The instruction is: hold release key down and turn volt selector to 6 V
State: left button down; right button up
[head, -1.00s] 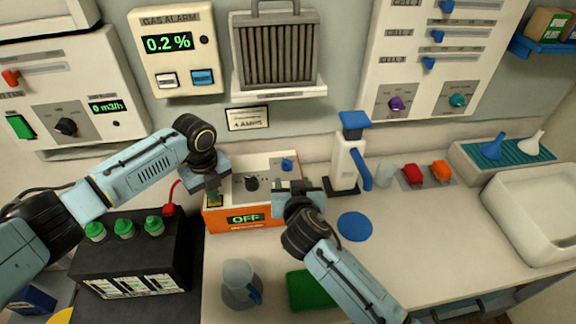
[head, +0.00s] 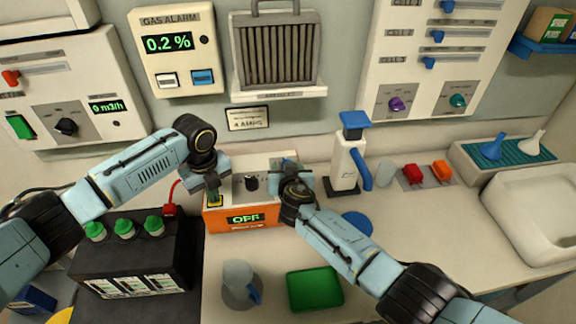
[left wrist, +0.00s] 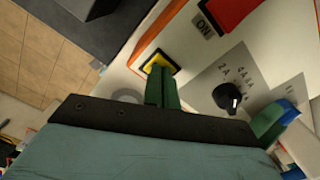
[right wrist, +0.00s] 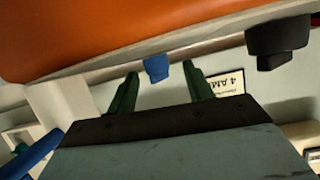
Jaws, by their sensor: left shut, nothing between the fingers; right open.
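The orange and white charger (head: 231,219) shows OFF on its display. My left gripper (head: 214,196) is shut and empty, its tips at the yellow-rimmed release key (left wrist: 161,62) on the charger's left side. They seem to touch it; how far it is pressed cannot be told. The volt selector, a blue knob (right wrist: 157,68), lies between the green fingers of my open right gripper (right wrist: 160,88); contact cannot be seen. In the head view my right gripper (head: 289,172) largely hides this knob and its scale. A black knob (left wrist: 228,97) with amp marks sits between the two grippers.
A black battery (head: 140,250) with green caps stands left of the charger. A jug (head: 238,280) and green tray (head: 315,289) lie in front. Free counter is at right.

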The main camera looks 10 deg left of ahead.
jog(key=shift+x, duration=0.9)
jog(key=shift+w+d, duration=0.1)
jog(key=shift+d, duration=0.1)
